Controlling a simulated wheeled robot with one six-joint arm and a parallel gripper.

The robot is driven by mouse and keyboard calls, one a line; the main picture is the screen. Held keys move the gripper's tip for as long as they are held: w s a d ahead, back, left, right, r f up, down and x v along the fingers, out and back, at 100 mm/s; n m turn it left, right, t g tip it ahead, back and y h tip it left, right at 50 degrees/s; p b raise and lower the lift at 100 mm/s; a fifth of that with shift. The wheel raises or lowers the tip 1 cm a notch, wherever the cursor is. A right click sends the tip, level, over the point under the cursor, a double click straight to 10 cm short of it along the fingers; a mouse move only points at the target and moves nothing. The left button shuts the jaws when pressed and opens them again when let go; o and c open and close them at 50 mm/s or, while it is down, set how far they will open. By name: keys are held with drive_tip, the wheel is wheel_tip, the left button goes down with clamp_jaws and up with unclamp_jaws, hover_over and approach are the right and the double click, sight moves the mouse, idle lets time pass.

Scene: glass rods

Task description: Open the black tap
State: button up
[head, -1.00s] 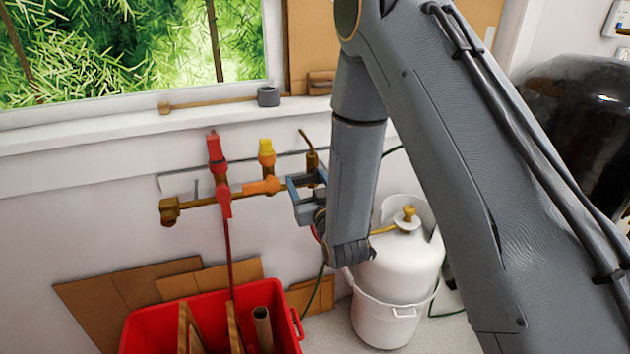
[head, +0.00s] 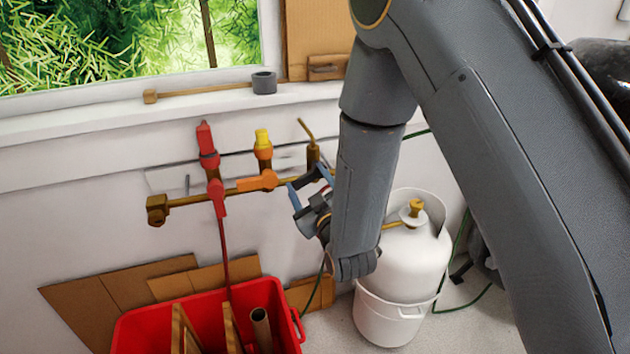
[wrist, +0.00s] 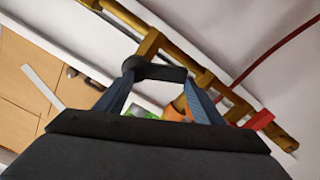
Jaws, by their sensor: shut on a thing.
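The black tap's dark handle (wrist: 160,72) lies between my two blue-grey fingers in the wrist view. It also shows as a dark bar (head: 307,178) at the right part of the brass pipe in the head view. My gripper (wrist: 158,78) is shut on this handle, with a finger at each end of it. In the head view my gripper (head: 309,183) is tilted beside the pipe, and my forearm hides part of that area. The brass pipe (head: 190,200) runs along the wall, and the tap's own body is mostly hidden.
A red tap (head: 207,145) and an orange tap with a yellow top (head: 263,150) sit left on the pipe. A red bin (head: 150,335) stands below. A white gas cylinder (head: 405,260) stands right of my wrist. The window sill is above.

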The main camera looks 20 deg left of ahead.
drive_tip(key=o, duration=1.5)
drive_tip(key=shift+s, duration=0.1)
drive_tip(key=shift+b+v, duration=0.9)
drive_tip(key=shift+v, duration=2.95)
